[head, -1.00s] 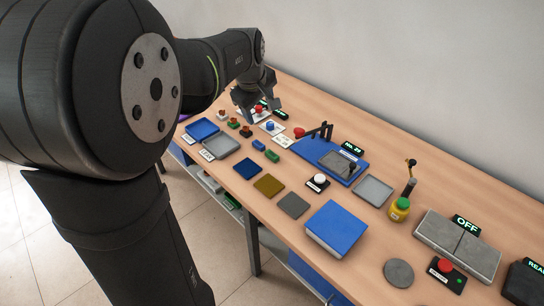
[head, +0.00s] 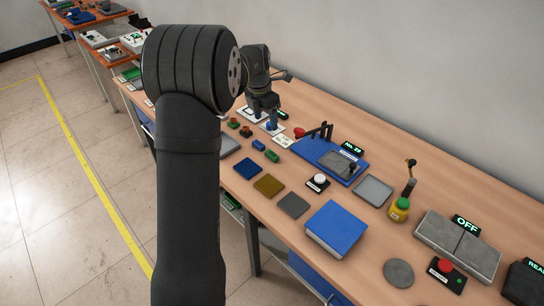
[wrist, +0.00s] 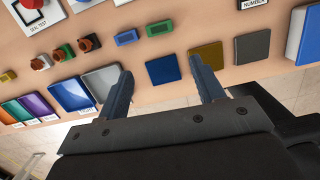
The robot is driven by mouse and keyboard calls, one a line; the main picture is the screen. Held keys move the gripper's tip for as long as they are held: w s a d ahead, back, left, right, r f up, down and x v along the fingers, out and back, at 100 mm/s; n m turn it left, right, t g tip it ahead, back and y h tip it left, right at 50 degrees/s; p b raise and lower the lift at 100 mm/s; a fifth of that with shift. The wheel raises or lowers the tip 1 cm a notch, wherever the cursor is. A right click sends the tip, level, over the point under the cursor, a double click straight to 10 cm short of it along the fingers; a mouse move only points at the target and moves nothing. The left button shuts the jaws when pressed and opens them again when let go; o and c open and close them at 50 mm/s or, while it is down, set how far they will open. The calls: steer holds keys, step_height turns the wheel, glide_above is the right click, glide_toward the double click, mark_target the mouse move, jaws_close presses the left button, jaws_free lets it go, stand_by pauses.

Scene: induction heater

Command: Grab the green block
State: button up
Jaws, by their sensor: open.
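A small green block (head: 272,155) lies on the wooden table beside a similar blue block (head: 258,145). In the wrist view the green block (wrist: 159,28) lies beyond my fingertips, with the blue block (wrist: 127,37) to its left. My gripper (head: 265,118) is over the table, up and left of the green block in the head view. In the wrist view my gripper (wrist: 158,72) has its two fingers spread with nothing held between them. The fingers are apart from the green block.
A dark blue square (wrist: 163,69) shows between my fingers, with olive (wrist: 207,55) and dark grey (wrist: 252,45) squares to the right. A grey tray (wrist: 102,80) is at left. Red-brown knobs (wrist: 88,43) stand nearby. A blue fixture (head: 316,152) is right of the green block.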

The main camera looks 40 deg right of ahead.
glide_above(272, 154)
steer(key=a, duration=0.1)
step_height(272, 154, down, 11)
steer(key=shift+a+f, duration=0.1)
steer(key=shift+a, duration=0.05)
steer(key=shift+d+f, duration=0.2)
steer(key=shift+f, duration=0.7)
steer(key=shift+d+f, duration=0.15)
steer(key=shift+f, duration=0.8)
steer(key=shift+d+f, duration=0.2)
steer(key=shift+f, duration=0.7)
steer(key=c, duration=0.9)
